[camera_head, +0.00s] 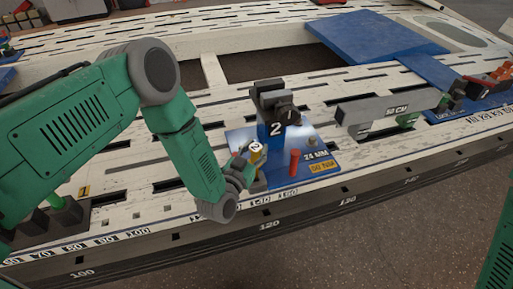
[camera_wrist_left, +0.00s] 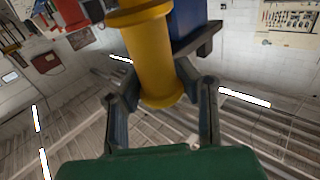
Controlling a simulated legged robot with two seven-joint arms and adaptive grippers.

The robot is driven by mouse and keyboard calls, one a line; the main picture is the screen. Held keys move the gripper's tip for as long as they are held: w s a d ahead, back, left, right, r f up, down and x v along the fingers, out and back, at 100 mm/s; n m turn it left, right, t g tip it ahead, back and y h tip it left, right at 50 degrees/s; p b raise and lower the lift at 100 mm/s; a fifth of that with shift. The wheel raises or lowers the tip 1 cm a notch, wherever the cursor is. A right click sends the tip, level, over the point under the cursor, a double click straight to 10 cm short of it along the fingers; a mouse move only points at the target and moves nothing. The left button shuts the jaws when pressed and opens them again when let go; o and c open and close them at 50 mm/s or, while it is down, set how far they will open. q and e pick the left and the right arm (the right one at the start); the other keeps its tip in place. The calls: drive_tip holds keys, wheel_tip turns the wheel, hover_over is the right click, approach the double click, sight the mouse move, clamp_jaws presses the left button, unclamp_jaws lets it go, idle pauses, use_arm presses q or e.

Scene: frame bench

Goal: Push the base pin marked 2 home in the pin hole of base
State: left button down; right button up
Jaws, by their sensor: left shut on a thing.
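A yellow pin (camera_head: 256,150) stands at the left front of the blue base (camera_head: 317,170), beside the post marked 2 (camera_head: 272,130). A small mark shows on its top, too small to read. My left gripper (camera_head: 250,168) is shut on the yellow pin. In the left wrist view the yellow pin (camera_wrist_left: 152,60) lies between the two fingers of the left gripper (camera_wrist_left: 162,95). The pin hole is hidden, and I cannot tell how deep the pin sits. My right gripper is not in view.
A red pin (camera_head: 294,162) stands on the base, right of the yellow pin. A dark clamp (camera_head: 272,100) tops the post. A grey bar marked 50 CM (camera_head: 385,108) stands to the right. The slotted white bench (camera_head: 215,105) has a front edge with scale numbers close by.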

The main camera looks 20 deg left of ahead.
use_arm(q)
drive_tip(key=shift+f+b, duration=2.75)
drive_tip(key=shift+f, duration=1.05)
drive_tip(key=c, duration=1.1)
unclamp_jaws()
drive_tip(key=shift+s+a+f, duration=0.1)
drive_tip(key=shift+s, duration=0.45)
drive_tip(key=s, duration=0.3)
drive_tip(key=s+a, duration=0.1)
drive_tip(key=s, duration=0.6)
drive_tip(key=shift+s+a, duration=0.35)
drive_tip(key=shift+a, duration=0.05)
